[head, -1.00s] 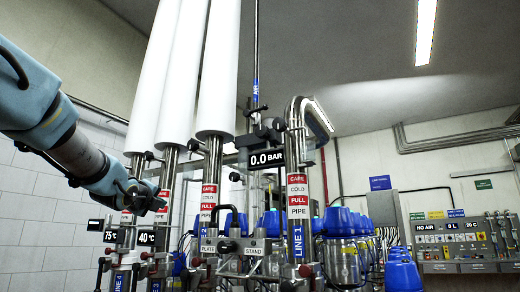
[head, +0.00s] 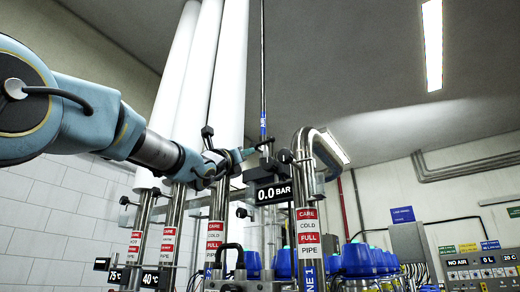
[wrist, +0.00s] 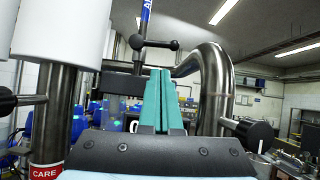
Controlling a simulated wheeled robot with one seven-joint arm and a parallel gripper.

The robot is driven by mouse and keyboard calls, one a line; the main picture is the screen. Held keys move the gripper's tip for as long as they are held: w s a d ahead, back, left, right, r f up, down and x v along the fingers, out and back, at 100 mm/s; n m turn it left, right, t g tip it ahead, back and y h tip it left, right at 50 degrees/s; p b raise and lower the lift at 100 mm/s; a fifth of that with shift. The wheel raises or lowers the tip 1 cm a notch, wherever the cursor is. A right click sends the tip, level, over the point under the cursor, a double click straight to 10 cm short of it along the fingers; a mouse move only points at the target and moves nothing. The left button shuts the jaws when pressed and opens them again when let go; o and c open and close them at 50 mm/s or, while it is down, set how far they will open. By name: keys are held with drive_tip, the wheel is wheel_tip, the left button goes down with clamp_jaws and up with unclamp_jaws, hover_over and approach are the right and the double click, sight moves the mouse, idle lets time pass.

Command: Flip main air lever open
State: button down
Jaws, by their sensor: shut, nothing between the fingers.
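The main air lever (wrist: 155,44) is a black bar with a round knob, set across the thin steel air pipe (wrist: 146,12) with a blue AIR label. It also shows, small, in the head view (head: 265,143). My gripper (wrist: 160,72) has its two teal fingers shut together and empty. In the wrist view the fingertips point up toward the lever and appear a little below it, apart from it. In the head view my gripper (head: 245,154) is just left of the lever, above the 0.0 BAR display (head: 273,193).
A bent steel pipe (wrist: 222,85) stands close right of my fingers. A white-sleeved pipe (wrist: 62,35) stands close left. Several steel pipes with red CARE labels (head: 307,214) and blue-topped units (head: 357,258) fill the lower area. A control panel (head: 483,270) is at the right.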

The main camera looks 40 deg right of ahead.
sight(265, 142)
drive_tip(key=p+x, duration=0.6)
drive_tip(key=x, duration=0.4)
drive_tip(key=shift+p, duration=0.35)
drive_tip(key=shift+a+f, duration=0.1)
drive_tip(key=shift+n+b, duration=0.35)
drive_tip(key=shift+n, duration=0.15)
